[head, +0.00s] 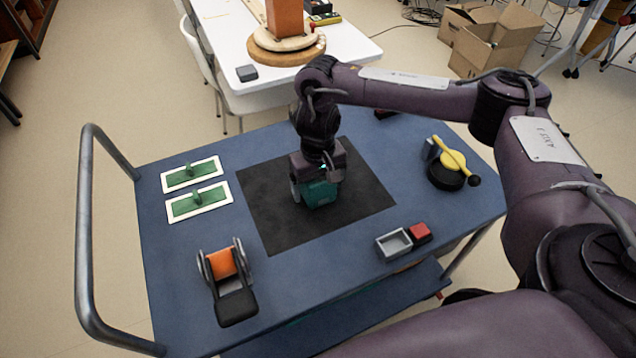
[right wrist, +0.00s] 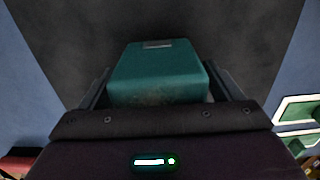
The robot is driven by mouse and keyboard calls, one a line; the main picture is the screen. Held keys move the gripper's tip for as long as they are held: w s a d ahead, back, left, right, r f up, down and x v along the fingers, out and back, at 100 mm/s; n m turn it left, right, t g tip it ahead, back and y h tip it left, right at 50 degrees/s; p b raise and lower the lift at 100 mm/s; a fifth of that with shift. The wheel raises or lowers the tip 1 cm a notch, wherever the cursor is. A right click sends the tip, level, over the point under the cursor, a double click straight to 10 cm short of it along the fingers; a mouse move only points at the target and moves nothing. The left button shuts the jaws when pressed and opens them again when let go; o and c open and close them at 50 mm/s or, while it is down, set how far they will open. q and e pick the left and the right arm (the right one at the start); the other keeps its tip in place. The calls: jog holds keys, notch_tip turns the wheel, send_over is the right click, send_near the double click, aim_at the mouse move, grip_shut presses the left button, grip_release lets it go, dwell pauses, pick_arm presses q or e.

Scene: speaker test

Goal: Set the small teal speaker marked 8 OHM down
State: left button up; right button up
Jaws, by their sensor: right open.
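The small teal speaker (head: 321,195) is on the black mat (head: 275,220), near the mat's middle. In the right wrist view the teal speaker (right wrist: 158,72) shows its top, with a small grey label too small to read. My right gripper (head: 316,190) points down over the speaker from above. Its jaws (right wrist: 163,88) are open, one finger on each side of the speaker. I cannot tell whether either finger touches it. The left gripper is not in view.
The mat lies on a blue cart top (head: 180,260) with a metal handle (head: 85,230) at left. Around it stand two green-and-white plates (head: 191,174), an orange-and-black device (head: 222,264), a grey tray (head: 394,244), a red block (head: 420,233) and a black round device with a yellow lever (head: 452,160).

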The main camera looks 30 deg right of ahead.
jog(key=shift+r, duration=0.15)
notch_tip(320, 180, up, 11)
jog(key=p, duration=0.4)
jog(key=shift+r+p, duration=0.3)
jog(key=shift+r, duration=0.15)
